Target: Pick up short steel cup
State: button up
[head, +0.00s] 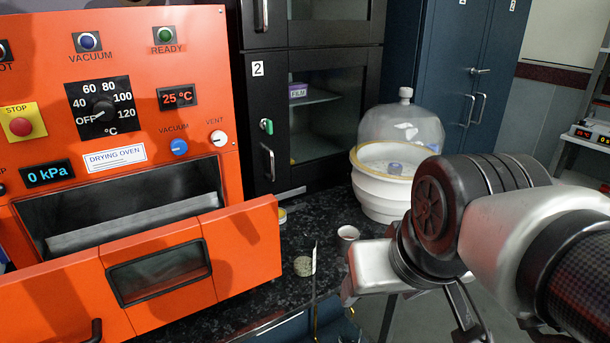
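A small, short, light-coloured cup (348,233) stands upright on the dark speckled counter, just left of my arm. It looks like the short steel cup, but it is too small to be sure of its material. My arm reaches in from the right, and its pale wrist part lies in front of and below the cup, close to it in the picture. Dark narrow parts of my gripper (464,312) show under the wrist at the bottom edge. The fingertips are not clear, and I cannot tell their opening.
The orange drying oven (211,137) stands at left with its front (240,250) pulled open over the counter (262,298). A glass bell jar on a white base (380,205) stands behind my arm. A small round item (303,266) and a thin upright strip (314,258) are left of the cup.

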aim_at(346, 234)
jog(key=z, duration=0.1)
jog(key=k, duration=0.35)
jog(key=i+l+u, duration=0.4)
jog(key=l, duration=0.15)
jog(key=i+l+u, duration=0.4)
jog(key=l, duration=0.2)
jog(key=l+u, duration=0.2)
jog(key=l, duration=0.15)
